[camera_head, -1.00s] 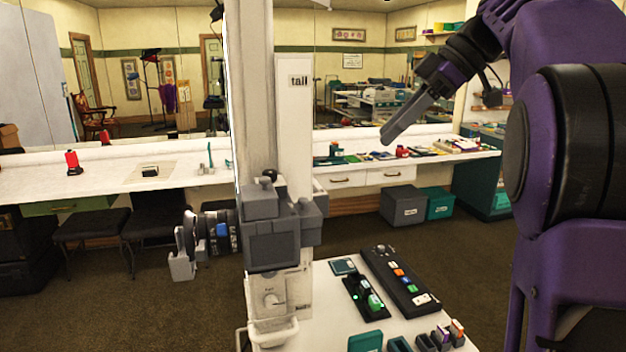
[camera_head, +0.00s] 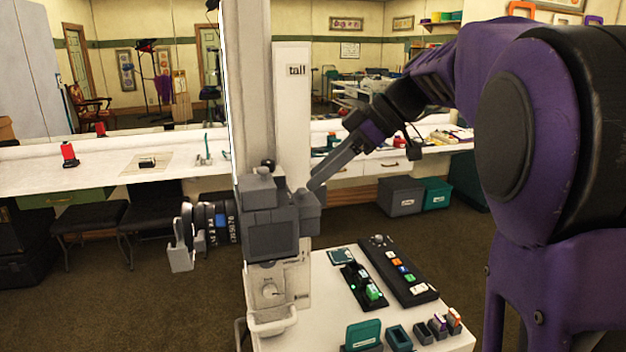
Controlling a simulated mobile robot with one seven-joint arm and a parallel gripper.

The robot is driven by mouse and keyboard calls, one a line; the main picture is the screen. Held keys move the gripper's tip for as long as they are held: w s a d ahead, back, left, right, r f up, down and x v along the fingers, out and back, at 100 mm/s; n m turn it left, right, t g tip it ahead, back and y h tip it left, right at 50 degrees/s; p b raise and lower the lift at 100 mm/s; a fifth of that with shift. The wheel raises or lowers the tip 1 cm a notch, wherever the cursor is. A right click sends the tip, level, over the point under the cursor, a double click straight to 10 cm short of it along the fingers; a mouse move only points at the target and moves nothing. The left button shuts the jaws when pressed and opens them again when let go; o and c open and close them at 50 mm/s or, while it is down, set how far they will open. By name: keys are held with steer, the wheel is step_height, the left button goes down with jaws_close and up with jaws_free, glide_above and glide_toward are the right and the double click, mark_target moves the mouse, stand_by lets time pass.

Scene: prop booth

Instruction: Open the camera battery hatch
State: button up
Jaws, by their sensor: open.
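The grey camera (camera_head: 273,238) sits on a white column-mounted stand, with its dark square screen facing me and its lens pointing left. My gripper (camera_head: 314,186) reaches in from the right on my purple arm. Its long grey fingers point down and left, and the tips are close to the upper right of the camera in the picture; I cannot tell whether they touch it. The jaws are open, though the fingers overlap from this angle and nothing shows between them. I cannot make out the battery hatch on the camera.
A white table (camera_head: 325,268) in front holds a black panel with coloured buttons (camera_head: 401,270), a charger with green lights (camera_head: 361,284), a teal block (camera_head: 363,335) and small holders. A tall white column stands behind the camera. My arm fills the right side.

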mark_target(305, 200)
steer(key=shift+x, duration=1.15)
jaws_close()
